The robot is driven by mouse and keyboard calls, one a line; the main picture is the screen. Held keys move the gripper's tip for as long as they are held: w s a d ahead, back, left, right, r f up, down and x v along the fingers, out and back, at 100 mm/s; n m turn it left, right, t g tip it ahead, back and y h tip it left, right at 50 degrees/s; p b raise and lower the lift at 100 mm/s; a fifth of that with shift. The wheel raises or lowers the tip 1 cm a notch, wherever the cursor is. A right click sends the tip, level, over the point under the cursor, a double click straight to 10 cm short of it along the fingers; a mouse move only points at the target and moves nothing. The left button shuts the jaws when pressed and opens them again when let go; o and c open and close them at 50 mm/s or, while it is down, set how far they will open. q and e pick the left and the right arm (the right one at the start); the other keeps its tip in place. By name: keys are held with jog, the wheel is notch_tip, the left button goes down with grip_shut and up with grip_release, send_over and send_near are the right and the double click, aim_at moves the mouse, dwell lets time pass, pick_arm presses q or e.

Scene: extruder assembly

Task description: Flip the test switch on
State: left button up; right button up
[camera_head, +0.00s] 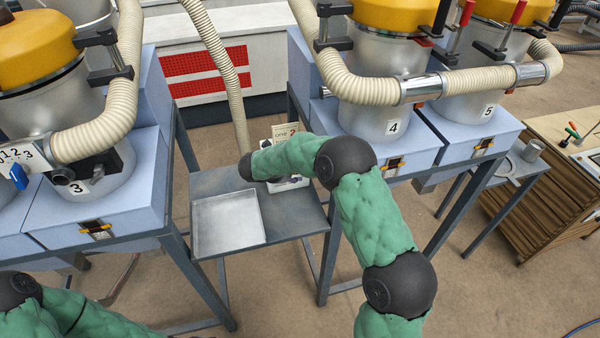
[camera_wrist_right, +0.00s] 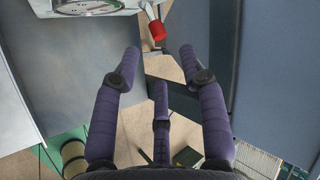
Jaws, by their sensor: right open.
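In the right wrist view, a short metal lever with a red cap (camera_wrist_right: 157,30) sticks out from the edge of a pale panel with a round dial (camera_wrist_right: 85,7). It looks like the test switch. My right gripper (camera_wrist_right: 159,60) is open and empty, its purple fingers spread. The red cap lies beyond the fingertips, apart from them. In the head view my right arm reaches over the small grey table to a white box with a printed sign (camera_head: 284,133). The arm hides much of that box, and the right gripper's fingers are not clear there. My left gripper is out of view.
A shallow metal tray (camera_head: 228,224) lies on the small grey table (camera_head: 300,222). Blue hopper stands (camera_head: 108,215) rise on both sides of it. A ribbed hose (camera_head: 222,70) hangs down behind the white box. Open floor lies in front.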

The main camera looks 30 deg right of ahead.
jog(key=shift+v, duration=2.05)
